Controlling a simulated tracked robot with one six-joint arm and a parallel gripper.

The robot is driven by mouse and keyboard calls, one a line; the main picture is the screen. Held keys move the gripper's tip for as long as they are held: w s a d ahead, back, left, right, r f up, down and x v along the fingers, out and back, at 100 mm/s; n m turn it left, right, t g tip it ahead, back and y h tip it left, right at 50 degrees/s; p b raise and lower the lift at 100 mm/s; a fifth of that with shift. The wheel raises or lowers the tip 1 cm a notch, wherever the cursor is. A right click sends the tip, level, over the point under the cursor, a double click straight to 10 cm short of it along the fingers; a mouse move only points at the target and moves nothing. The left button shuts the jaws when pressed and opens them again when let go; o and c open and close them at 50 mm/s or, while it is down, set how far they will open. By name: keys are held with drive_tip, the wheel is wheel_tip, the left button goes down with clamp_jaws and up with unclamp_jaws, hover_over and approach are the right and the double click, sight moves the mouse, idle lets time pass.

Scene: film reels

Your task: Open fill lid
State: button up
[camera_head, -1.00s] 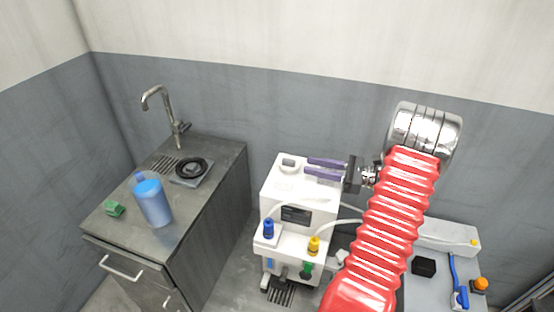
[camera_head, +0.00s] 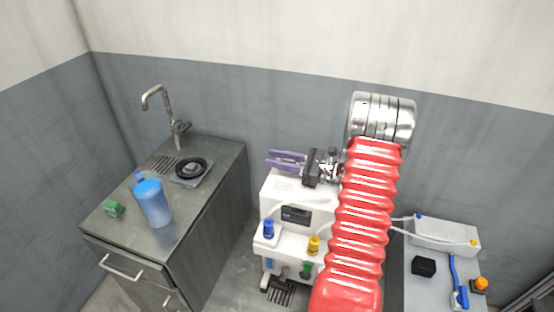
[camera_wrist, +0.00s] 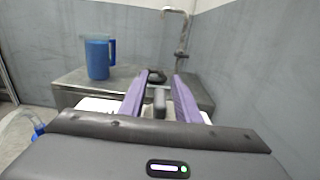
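The white machine (camera_head: 285,190) stands on the floor beside the counter. Its top also shows in the wrist view (camera_wrist: 98,104). A small grey block (camera_wrist: 160,103), likely the fill lid's handle, shows between my fingers in the wrist view. In the head view my fingers cover that spot. My gripper (camera_head: 271,158) is over the machine's top with its purple fingers pointing left. In the wrist view the gripper (camera_wrist: 158,77) is open, with gaps visible on both sides of the grey block. The lid itself is largely hidden, so its position cannot be told.
The steel counter (camera_head: 205,205) at left holds a blue jug (camera_head: 152,203), a green block (camera_head: 114,209), a black reel-like disc (camera_head: 190,168) and a tap (camera_head: 165,105). A blue knob (camera_head: 268,229) and yellow knob (camera_head: 314,246) protrude at the machine's front. A grey bench (camera_head: 435,285) stands at right.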

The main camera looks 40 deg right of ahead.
clamp_jaws()
idle(0.4)
idle(0.4)
